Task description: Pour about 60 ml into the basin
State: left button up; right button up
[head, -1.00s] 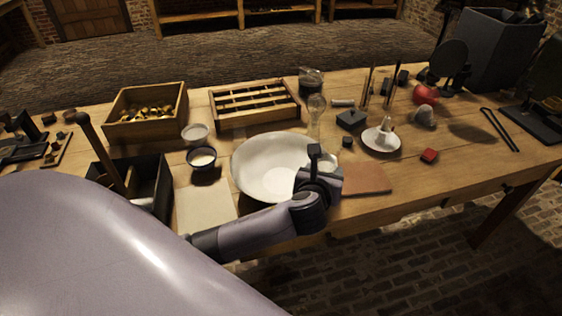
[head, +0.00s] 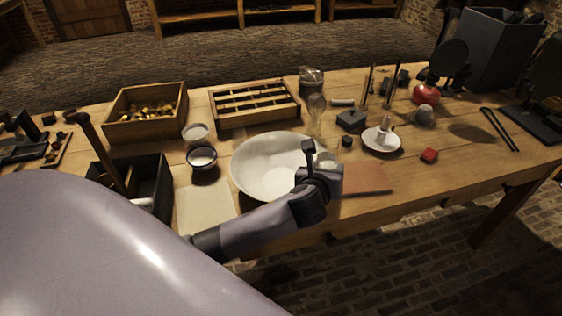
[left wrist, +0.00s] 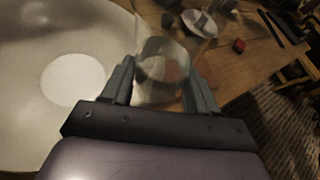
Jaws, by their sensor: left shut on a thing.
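The white basin (head: 255,165) stands on the workbench in the head view, and its pale inside fills the left of the left wrist view (left wrist: 50,30). My left gripper (head: 318,165) is over the basin's right rim in the head view. In the left wrist view its two fingers are shut on a clear glass vessel (left wrist: 160,65), beside the basin. The arm hides most of the vessel in the head view. I cannot tell how much liquid it holds or whether any is flowing. My right gripper is not in view.
A tan board (head: 366,178) lies right of the basin and a pale sheet (head: 205,208) lies at its left. Small bowls (head: 202,157), a slotted wooden rack (head: 255,117) and a glass bottle (head: 316,112) stand around it. A white dish (head: 381,145) is further right.

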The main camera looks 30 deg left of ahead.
pick_arm(q)
jog(key=n+h, duration=0.1)
jog(key=a+n, duration=0.1)
jog(key=shift+s+a+r+n+h, duration=0.1)
jog(key=shift+a+r+n+h, duration=0.2)
jog(key=shift+r+h, duration=0.1)
jog(key=shift+a+f+n+h, duration=0.4)
jog(key=shift+a+n+h, duration=0.05)
jog(key=shift+n+h, duration=0.15)
jog(key=shift+f+n+h, duration=0.2)
jog(key=shift+n+h, duration=0.3)
jog(key=shift+n, duration=0.1)
jog(key=shift+d+r+t, duration=0.1)
jog(key=shift+r+t, duration=0.2)
jog(key=shift+r+n+h, duration=0.5)
jog(key=shift+n, duration=0.2)
jog(key=shift+r, duration=0.1)
jog(key=shift+d+r+n+b, duration=0.1)
jog(key=shift+r+n+b, duration=0.2)
jog(key=shift+b, duration=0.05)
jog(key=shift+f+n+t+h+b, duration=0.1)
jog(key=shift+n+t+h+b, duration=0.25)
jog(key=shift+h+b, duration=0.2)
jog(key=shift+f+n+b, duration=0.1)
jog(key=shift+n+b, duration=0.15)
jog(key=shift+b, duration=0.3)
